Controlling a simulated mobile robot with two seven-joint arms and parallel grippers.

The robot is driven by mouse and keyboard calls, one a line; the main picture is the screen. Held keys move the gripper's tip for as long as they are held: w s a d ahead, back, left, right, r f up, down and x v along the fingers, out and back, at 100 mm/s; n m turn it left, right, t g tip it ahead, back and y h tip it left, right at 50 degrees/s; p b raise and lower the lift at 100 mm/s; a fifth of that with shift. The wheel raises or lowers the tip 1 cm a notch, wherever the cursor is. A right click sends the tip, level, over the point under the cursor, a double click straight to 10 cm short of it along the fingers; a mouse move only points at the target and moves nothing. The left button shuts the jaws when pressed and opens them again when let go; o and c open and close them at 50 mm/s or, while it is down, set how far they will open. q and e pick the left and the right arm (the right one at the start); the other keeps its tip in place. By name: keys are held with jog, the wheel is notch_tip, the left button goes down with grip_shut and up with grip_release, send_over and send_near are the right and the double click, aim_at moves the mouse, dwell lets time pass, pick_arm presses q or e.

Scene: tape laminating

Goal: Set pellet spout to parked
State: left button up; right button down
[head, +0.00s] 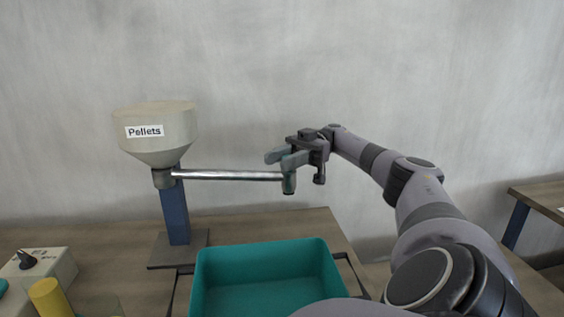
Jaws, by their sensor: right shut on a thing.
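The pellet hopper (155,130), beige with a "Pellets" label, stands on a blue post at the left. Its spout (228,175) is a silver horizontal tube running right from the hopper's base. My left gripper is not in view.
A teal bin (268,248) with dark side handles stands on the wooden table below the spout. A control box (40,268) with a black knob and a yellow cylinder (48,297) are at the front left. Another table (540,197) is at the far right.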

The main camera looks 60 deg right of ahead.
jog(key=c, duration=0.8)
grip_release()
pick_arm(q)
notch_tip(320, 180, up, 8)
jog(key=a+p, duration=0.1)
jog(key=p, duration=1)
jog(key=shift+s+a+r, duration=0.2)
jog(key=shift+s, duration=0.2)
pick_arm(e)
jog(key=shift+r, duration=10)
